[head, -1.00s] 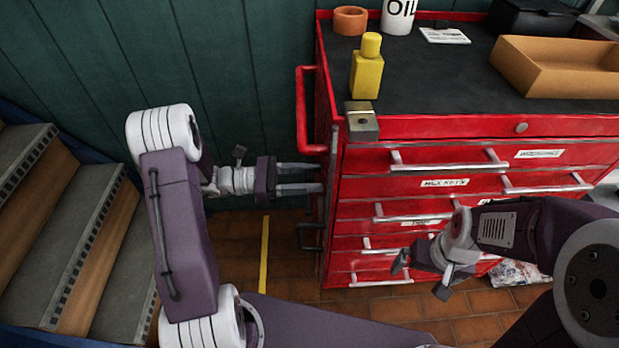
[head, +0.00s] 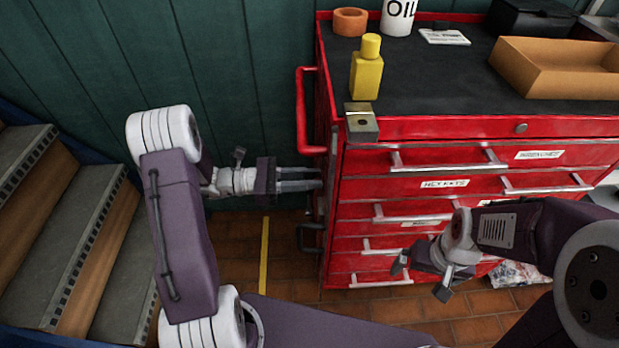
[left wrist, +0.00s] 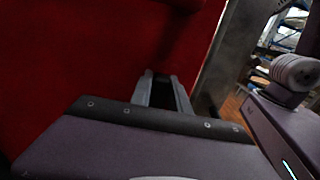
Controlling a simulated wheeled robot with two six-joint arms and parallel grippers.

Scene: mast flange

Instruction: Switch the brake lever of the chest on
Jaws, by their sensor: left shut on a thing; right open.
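The red chest (head: 400,240) stands at centre right, its left side facing my left arm. My left gripper (head: 318,180) reaches this side horizontally, just below the red side handle (head: 302,110). Its fingers are closed on a small part there, taken to be the brake lever, mostly hidden by the fingers. In the left wrist view, the fingers (left wrist: 163,92) point at the red side panel, with a dark strip between them. The lever's exact position cannot be told. My right gripper (head: 422,278) is open and empty in front of the lower drawers.
A black bracket-like bar (head: 310,238) juts from the chest's side below my left gripper. A yellow bottle (head: 367,70), an orange ring (head: 350,21) and a tan tray (head: 560,70) stand on top. Steps (head: 60,230) are at left; a green wall (head: 230,60) is behind.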

